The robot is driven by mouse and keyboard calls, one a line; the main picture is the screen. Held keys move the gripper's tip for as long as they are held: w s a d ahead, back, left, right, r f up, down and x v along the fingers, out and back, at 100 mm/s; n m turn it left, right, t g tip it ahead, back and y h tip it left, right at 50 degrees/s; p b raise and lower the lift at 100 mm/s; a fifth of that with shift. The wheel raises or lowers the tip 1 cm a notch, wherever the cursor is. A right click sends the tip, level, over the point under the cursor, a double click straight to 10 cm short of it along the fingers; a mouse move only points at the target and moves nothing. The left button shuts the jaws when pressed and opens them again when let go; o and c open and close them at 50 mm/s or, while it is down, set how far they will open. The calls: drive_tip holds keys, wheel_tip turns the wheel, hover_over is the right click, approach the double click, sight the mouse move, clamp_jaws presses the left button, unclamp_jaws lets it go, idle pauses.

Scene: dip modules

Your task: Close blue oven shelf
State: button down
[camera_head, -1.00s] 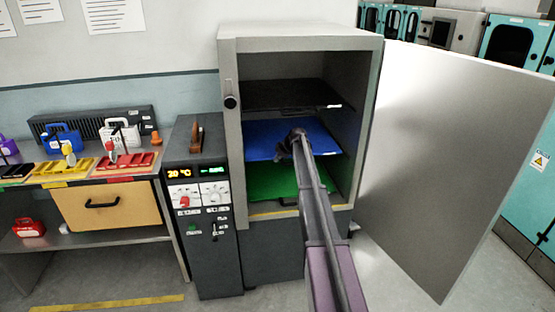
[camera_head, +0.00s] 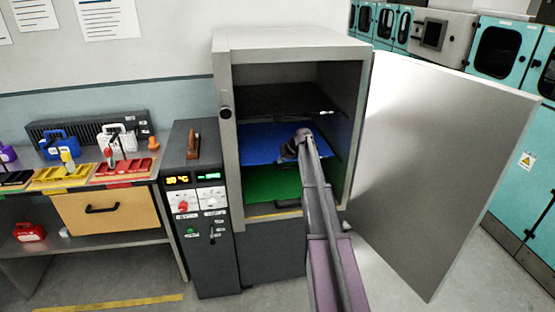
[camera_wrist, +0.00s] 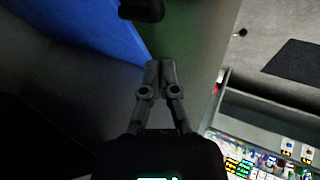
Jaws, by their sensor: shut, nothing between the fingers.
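The blue oven shelf (camera_head: 262,142) lies in the middle of the open oven (camera_head: 223,150), between a black shelf (camera_head: 275,98) above and a green shelf (camera_head: 270,184) below. My gripper (camera_head: 301,138) is at the front right of the blue shelf and partly hides it. In the wrist view my gripper (camera_wrist: 159,72) has its fingers together, with nothing between them. The blue shelf (camera_wrist: 95,22) runs along the upper left there, with a dark handle (camera_wrist: 142,10) at the top. I cannot tell whether the gripper touches the shelf.
The oven door (camera_head: 440,170) stands wide open to the right. A control unit (camera_head: 205,230) stands left of the oven. A bench with a wooden drawer (camera_head: 125,208) and coloured trays is farther left. Teal cabinets (camera_head: 525,170) stand at the right.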

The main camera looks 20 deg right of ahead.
drive_tip(key=shift+p+v, duration=0.7)
drive_tip(key=shift+v, duration=0.55)
drive_tip(key=shift+a, duration=0.1)
drive_tip(key=s+a+f+m+g, duration=0.1)
drive_tip(key=s+a+m+g, duration=0.15)
drive_tip(key=s+a, duration=0.7)
drive_tip(key=s+a+f+m+g, duration=0.15)
drive_tip(key=s+a+m, duration=0.25)
drive_tip(key=s+a, duration=0.55)
drive_tip(key=s+a+m+g+h, duration=0.1)
drive_tip(key=s+a+m, duration=0.1)
drive_tip(key=s, duration=0.4)
drive_tip(key=s+a+f+m+g+h, duration=0.1)
drive_tip(key=s+a+m, duration=0.2)
drive_tip(key=s+a, duration=0.2)
drive_tip(key=s+a+m+h, duration=0.1)
drive_tip(key=s+a+m, duration=0.1)
drive_tip(key=s, duration=0.7)
drive_tip(key=shift+s+a+g, duration=0.25)
drive_tip(key=shift+a+g, duration=0.15)
drive_tip(key=shift+a, duration=0.35)
drive_tip(key=shift+s+f+m, duration=0.15)
drive_tip(key=shift+m, duration=0.1)
